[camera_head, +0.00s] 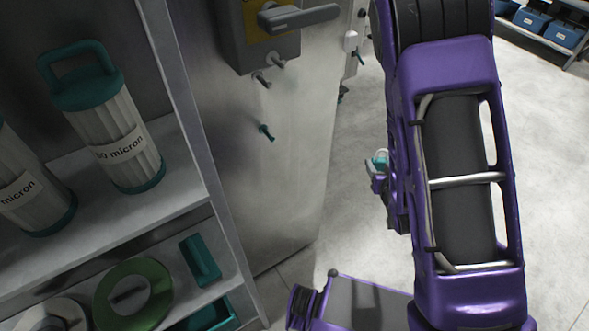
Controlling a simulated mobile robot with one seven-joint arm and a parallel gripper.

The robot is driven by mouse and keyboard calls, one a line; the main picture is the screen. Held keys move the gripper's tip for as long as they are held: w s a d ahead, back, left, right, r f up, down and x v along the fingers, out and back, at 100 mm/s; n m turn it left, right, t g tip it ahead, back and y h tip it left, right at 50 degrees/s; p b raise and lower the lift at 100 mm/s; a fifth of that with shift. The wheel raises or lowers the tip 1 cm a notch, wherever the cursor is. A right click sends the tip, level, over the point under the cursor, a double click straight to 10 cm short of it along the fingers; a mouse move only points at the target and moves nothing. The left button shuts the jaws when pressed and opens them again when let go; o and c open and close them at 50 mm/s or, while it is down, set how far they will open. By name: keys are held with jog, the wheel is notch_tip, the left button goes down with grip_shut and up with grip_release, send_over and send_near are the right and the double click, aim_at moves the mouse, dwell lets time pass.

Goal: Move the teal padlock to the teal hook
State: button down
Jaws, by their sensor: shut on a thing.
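The teal padlock (379,160) is small in view, at the left side of my purple arm. My gripper (379,178) is mostly hidden behind the arm; the part that shows is shut on the padlock. Clear space shows between the padlock and the hook. The padlock's lower part and the fingertips are too small to make out well.
Shelves at left hold filter cartridges (118,135), a green ring (133,295) and teal items (201,260). Open floor (345,215) lies right of the panel.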

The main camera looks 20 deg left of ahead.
jog(key=s+a+r+n+g+y, duration=0.2)
jog(key=s+a, duration=0.4)
jog(key=a, duration=0.3)
jog(key=s+a+r+n+g+y+p, duration=0.1)
jog(key=s+a+r+n+g+y, duration=0.1)
jog(key=s+a+n, duration=0.3)
jog(key=s+a+g+y, duration=0.1)
jog(key=a, duration=0.3)
jog(key=shift+s+a+r, duration=0.15)
jog(key=shift+r, duration=0.1)
jog(key=shift+w+a+y+b, duration=0.25)
jog(key=shift+a+y+b, duration=0.05)
jog(key=shift+b, duration=0.55)
jog(key=w+a+b, duration=0.1)
jog(key=b, duration=0.3)
jog(key=shift+w+a+f, duration=0.2)
jog(key=shift+w+a, duration=0.65)
jog(key=shift+a, duration=0.25)
jog(key=shift+w+a+f, duration=0.2)
jog(key=shift+w+a, duration=0.65)
jog(key=shift+a, duration=0.2)
jog(key=shift+w+a+f, duration=0.2)
jog(key=shift+w+a, duration=0.65)
jog(key=shift+a, duration=0.25)
